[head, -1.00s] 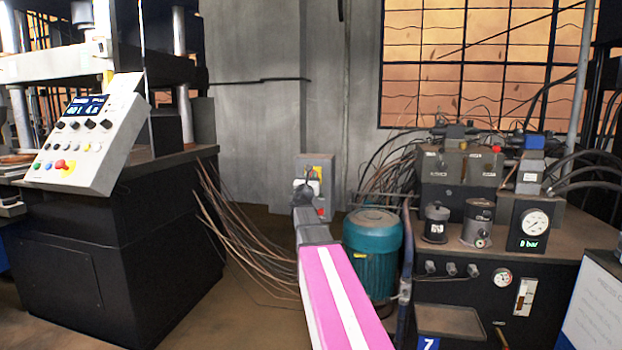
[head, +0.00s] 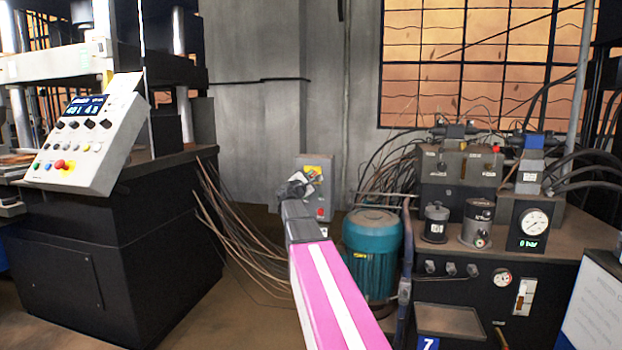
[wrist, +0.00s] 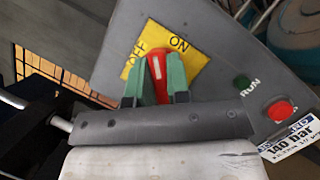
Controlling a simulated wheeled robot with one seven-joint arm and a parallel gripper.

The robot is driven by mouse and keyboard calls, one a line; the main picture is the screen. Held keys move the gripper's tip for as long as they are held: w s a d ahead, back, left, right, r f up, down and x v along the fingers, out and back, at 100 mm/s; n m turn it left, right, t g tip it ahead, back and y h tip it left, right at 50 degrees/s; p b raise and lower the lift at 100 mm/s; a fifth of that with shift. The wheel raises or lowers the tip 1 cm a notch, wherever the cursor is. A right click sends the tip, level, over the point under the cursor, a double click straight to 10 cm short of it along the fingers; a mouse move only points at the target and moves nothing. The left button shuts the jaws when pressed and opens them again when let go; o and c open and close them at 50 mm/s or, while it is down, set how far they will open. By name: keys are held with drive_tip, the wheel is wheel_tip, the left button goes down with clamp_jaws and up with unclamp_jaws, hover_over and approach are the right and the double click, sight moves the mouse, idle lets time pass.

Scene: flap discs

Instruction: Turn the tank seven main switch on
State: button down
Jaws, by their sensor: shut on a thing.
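The grey switch box (head: 318,200) is on the wall at the middle of the head view. In the wrist view its yellow plate (wrist: 200,66) reads OFF at left and ON at upper right. The red switch handle (wrist: 154,84) stands between the green fingertips of my gripper (wrist: 155,78), which is shut on it. The handle's white mark seems to lie between the two words. The handle's lower end is hidden by my gripper. In the head view my gripper (head: 297,186) is at the box's left side and hides part of it.
The box also has a dark green RUN lamp (wrist: 243,82) and a red button (wrist: 281,110). A teal motor (head: 371,248) stands right of my arm, beside the pump unit (head: 560,285). Loose cables (head: 235,235) hang from the press (head: 120,240) at left.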

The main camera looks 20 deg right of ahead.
drive_tip(key=m+g, duration=0.2)
drive_tip(key=m, duration=0.3)
drive_tip(key=shift+f+m+g+y, duration=0.1)
drive_tip(key=shift+m+g+y, duration=0.45)
drive_tip(key=shift+m, duration=1.45)
drive_tip(key=c, duration=1.1)
unclamp_jaws()
drive_tip(key=v, duration=1.1)
drive_tip(key=shift+s+d, duration=0.1)
drive_tip(key=shift+d, duration=0.05)
